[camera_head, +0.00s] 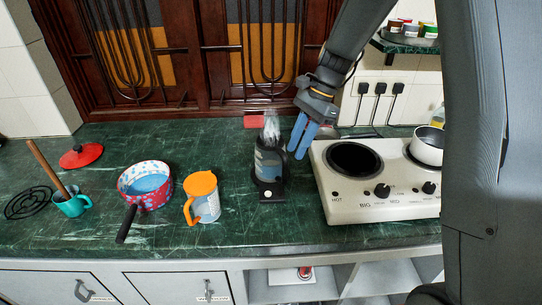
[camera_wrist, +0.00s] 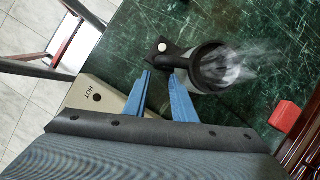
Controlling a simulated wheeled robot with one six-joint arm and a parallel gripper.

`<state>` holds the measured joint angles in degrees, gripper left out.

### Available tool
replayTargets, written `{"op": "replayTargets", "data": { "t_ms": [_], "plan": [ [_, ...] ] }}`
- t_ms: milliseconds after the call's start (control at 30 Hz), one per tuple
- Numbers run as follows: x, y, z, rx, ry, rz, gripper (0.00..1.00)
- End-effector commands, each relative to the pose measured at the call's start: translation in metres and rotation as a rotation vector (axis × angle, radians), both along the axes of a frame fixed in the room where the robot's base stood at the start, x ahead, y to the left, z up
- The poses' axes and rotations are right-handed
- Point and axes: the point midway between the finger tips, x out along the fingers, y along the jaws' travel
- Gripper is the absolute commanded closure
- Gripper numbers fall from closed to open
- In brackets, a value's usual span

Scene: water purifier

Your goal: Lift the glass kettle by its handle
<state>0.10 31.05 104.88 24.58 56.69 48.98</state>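The glass kettle (camera_head: 268,163) stands upright on a small black base (camera_head: 272,191) on the green counter, with steam rising from its top. In the wrist view the kettle (camera_wrist: 217,70) is just beyond the fingertips, its dark handle (camera_wrist: 184,72) facing my gripper. My gripper (camera_head: 301,140) has blue fingers and is to the right of the kettle in the head view. In the wrist view my gripper (camera_wrist: 162,73) is open, with nothing clearly between its fingers. The right fingertip there overlaps the handle region; I cannot tell whether they touch.
A cream hotplate (camera_head: 375,196) with a white pot (camera_head: 429,146) stands close on the right. An orange-lidded jug (camera_head: 204,202), a patterned pan (camera_head: 146,186) and a teal mug (camera_head: 72,203) are left of the kettle. A red block (camera_head: 254,121) sits behind it.

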Motion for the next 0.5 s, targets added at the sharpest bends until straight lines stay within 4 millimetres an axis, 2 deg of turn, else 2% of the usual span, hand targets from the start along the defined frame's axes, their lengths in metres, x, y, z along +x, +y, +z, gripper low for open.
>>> {"op": "replayTargets", "data": {
  "t_ms": [100, 367, 500],
  "plan": [
    [-0.005, 0.006, -0.015, 0.0, 0.003, 0.003, 0.76],
    [-0.008, 0.013, -0.031, 0.0, 0.001, 0.003, 0.76],
    [-0.015, 0.021, -0.046, -0.001, 0.002, 0.004, 0.76]
  ]
}}
